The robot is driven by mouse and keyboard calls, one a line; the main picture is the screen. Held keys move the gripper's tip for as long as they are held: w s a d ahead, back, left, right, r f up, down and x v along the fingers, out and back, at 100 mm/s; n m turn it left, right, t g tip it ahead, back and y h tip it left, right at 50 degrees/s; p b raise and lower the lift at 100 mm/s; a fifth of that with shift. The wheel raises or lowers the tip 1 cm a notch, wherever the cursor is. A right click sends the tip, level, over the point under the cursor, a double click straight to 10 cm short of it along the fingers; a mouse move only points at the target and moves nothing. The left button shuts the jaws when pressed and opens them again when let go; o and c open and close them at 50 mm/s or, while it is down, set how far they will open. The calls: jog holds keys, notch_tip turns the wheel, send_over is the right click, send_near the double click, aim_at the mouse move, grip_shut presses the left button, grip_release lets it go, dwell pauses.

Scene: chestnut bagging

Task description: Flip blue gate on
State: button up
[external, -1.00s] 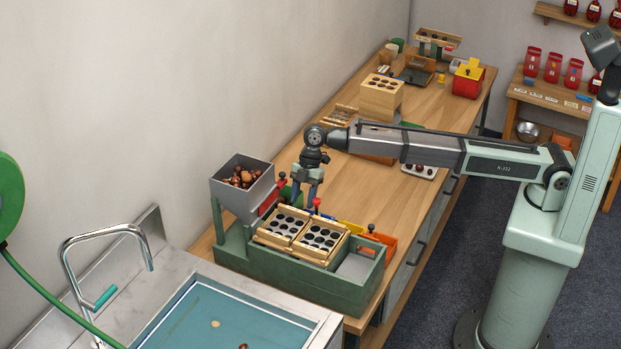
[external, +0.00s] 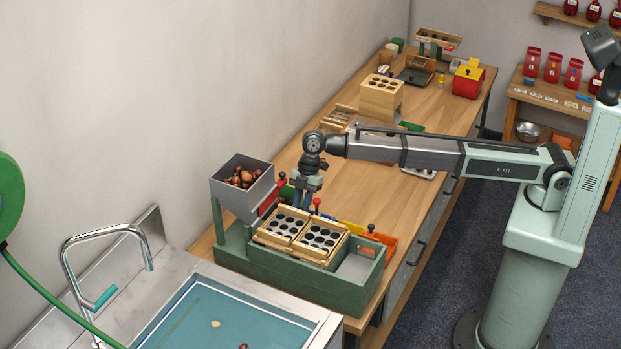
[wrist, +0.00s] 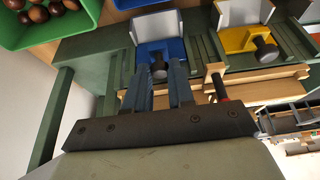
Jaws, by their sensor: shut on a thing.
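The blue gate (wrist: 163,46) shows in the wrist view as a blue frame with a pale plate. Its dark knob (wrist: 158,71) sticks out toward my gripper. My gripper (wrist: 160,74) has its two blue-grey fingers on either side of this knob and is shut on it. In the external view my gripper (external: 303,203) points down at the back of the green sorter (external: 300,279), behind the wooden trays. There the blue gate is hidden.
A yellow gate (wrist: 244,36) with a dark knob stands right of the blue one. A green bin (wrist: 88,17) holds chestnuts. The grey hopper (external: 232,200) with chestnuts stands left of my gripper. Wooden trays (external: 326,263) with dark holes sit in front.

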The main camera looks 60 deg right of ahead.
grip_shut()
jog(key=shift+r, duration=1.85)
jog(key=o, duration=0.7)
grip_release()
jog(key=shift+o, duration=0.2)
jog(key=v, duration=1.3)
jog(key=shift+d+r, duration=0.2)
jog(key=shift+r, duration=0.1)
